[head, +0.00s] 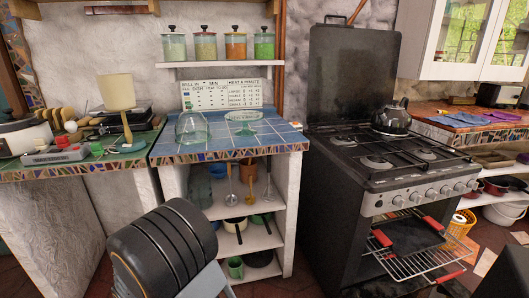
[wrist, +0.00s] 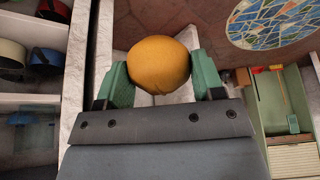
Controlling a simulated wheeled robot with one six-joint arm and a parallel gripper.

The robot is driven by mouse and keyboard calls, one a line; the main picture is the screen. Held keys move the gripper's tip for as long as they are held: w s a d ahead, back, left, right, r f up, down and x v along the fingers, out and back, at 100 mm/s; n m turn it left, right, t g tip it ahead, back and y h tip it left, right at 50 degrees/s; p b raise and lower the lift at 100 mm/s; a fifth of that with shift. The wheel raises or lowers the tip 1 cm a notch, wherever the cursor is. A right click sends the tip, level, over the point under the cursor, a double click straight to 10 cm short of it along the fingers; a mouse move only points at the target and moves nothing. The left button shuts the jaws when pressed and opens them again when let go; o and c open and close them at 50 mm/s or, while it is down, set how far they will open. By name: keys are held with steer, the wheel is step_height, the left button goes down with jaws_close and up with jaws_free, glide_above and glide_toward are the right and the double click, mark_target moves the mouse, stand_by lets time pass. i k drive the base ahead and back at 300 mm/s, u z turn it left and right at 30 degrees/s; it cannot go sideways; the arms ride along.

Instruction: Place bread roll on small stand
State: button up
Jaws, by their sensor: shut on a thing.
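The bread roll (wrist: 160,66), round and golden-brown, is in the wrist view. My gripper (wrist: 156,72) is shut on it, with one green finger on each side. The roll is held in the air. In the head view neither the roll nor the gripper's fingers can be made out; only a dark part of my arm shows at the lower left. A small clear glass dish on a foot (head: 243,121), which looks like the small stand, is on the blue-tiled counter (head: 215,145), near its back. The stand cannot be made out in the wrist view.
A clear glass vessel (head: 192,127) is left of the stand on the same counter. A lamp (head: 117,97) is on the left counter. Shelves with pots are below the tiles. A black stove (head: 385,165) with a kettle (head: 391,118) is to the right. The counter's front is clear.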

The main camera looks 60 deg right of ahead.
mark_target(245, 115)
steer(key=k, duration=1)
steer(key=z, duration=1.05)
steer(key=i, duration=0.4)
steer(key=z, duration=0.05)
